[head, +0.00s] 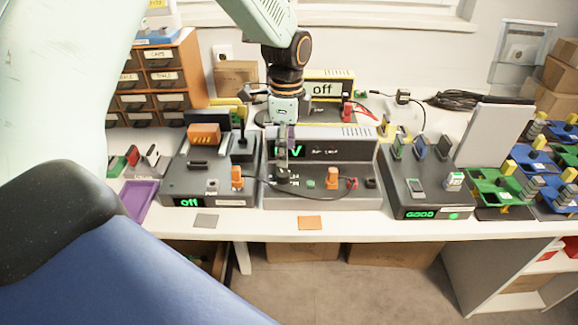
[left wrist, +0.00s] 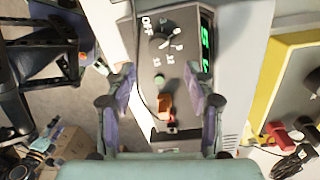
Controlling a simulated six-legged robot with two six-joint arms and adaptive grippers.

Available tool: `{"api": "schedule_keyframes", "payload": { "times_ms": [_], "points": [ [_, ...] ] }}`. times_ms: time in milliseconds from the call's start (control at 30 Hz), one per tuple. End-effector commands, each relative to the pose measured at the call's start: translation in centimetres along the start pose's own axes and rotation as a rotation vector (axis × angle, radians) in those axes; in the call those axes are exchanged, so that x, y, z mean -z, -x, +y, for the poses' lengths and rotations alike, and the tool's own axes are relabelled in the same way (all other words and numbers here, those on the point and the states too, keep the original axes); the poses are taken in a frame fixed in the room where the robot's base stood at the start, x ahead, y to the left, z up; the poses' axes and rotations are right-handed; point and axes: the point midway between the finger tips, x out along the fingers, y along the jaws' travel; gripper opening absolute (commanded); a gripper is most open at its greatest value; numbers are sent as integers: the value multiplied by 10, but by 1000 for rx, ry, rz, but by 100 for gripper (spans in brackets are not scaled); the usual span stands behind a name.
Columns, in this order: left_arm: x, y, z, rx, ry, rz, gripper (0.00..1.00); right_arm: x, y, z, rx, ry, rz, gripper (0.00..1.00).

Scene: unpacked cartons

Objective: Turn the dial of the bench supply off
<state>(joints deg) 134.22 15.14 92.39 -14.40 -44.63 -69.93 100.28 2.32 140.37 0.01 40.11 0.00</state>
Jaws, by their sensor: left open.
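The bench supply (head: 345,150) is the grey unit in the middle of the bench, with a lit green display (left wrist: 205,45). Its dark dial (left wrist: 160,40) shows in the left wrist view, with OFF and number marks around it; I cannot read its exact setting. My left gripper (head: 284,152) points down over the supply's left part in the head view and hides part of the display. In the left wrist view its fingers (left wrist: 160,88) are spread apart, empty, with the panel between and beyond them. My right gripper is in neither view.
An orange plug (head: 333,178) and a black cable are on the supply's panel. A black unit reading off (head: 210,185) stands at left and a unit reading GOOD (head: 420,195) at right. A yellow-framed unit (head: 340,82) is behind. Green and blue trays (head: 497,188) fill the right.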

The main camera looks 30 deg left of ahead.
Motion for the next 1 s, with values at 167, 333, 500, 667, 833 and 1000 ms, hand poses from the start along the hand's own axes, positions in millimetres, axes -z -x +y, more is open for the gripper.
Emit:
{"api": "schedule_keyframes", "payload": {
  "times_ms": [167,333,500,667,833,1000],
  "points": [
    [-1,-33,3,-4,1,0,54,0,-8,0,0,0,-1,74],
    [0,-53,2,-3,1,0,54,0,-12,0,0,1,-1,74],
    [1,-62,0,0,1,1,54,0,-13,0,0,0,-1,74],
    [2,-63,-1,0,1,1,54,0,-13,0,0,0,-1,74],
    [2,-63,-2,-1,1,1,48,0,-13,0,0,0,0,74],
    [2,-63,-2,-1,1,0,34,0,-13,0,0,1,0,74]
  ]
}}
